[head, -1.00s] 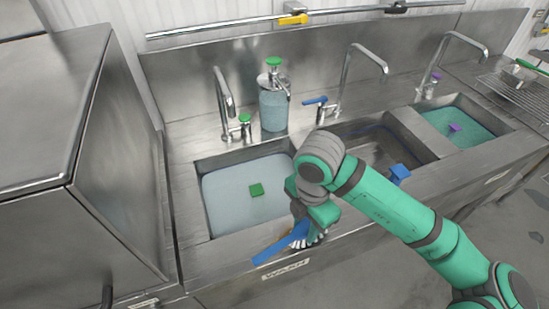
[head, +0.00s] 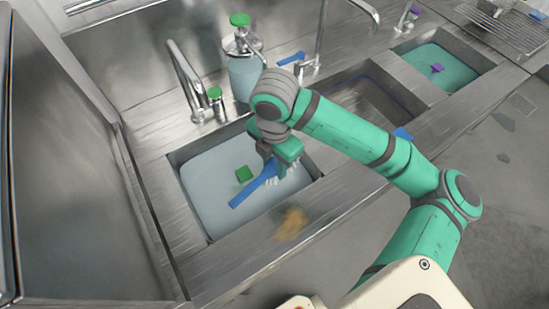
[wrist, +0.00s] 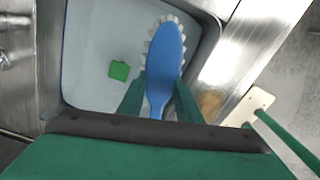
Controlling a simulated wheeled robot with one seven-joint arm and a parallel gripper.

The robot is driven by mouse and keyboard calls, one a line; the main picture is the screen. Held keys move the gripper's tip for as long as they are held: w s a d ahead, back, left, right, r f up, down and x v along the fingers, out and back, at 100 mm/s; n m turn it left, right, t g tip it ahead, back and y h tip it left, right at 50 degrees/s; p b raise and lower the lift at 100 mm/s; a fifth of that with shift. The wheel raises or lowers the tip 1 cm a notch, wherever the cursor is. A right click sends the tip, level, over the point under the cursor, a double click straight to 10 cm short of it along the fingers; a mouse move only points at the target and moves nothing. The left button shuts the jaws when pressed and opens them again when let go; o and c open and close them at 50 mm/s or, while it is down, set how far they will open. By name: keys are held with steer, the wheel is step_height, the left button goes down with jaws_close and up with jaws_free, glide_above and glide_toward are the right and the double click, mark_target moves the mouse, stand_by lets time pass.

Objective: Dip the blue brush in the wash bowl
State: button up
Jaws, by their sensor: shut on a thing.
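The wash bowl (head: 206,182) is the left sink basin, filled with pale water. My gripper (head: 276,163) is over the right part of this bowl, shut on the blue brush (head: 252,188). The brush slants down to the left in the head view, with white bristles showing beside the gripper. In the wrist view, both fingers of my gripper (wrist: 160,100) close on the narrow part of the brush (wrist: 166,55), and white bristles fringe its rounded end. I cannot tell whether the bristles touch the water. My arm hides the bowl's back right corner.
A green block (head: 243,174) is in the bowl, left of the brush. A tap (head: 190,80) and a soap dispenser (head: 244,72) stand behind. A brownish patch (head: 291,223) is on the front ledge. Another basin (head: 437,62) with teal liquid lies far right.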

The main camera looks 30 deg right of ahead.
steer(key=shift+f, duration=10.4)
steer(key=shift+r, duration=11.35)
steer(key=shift+s, duration=0.1)
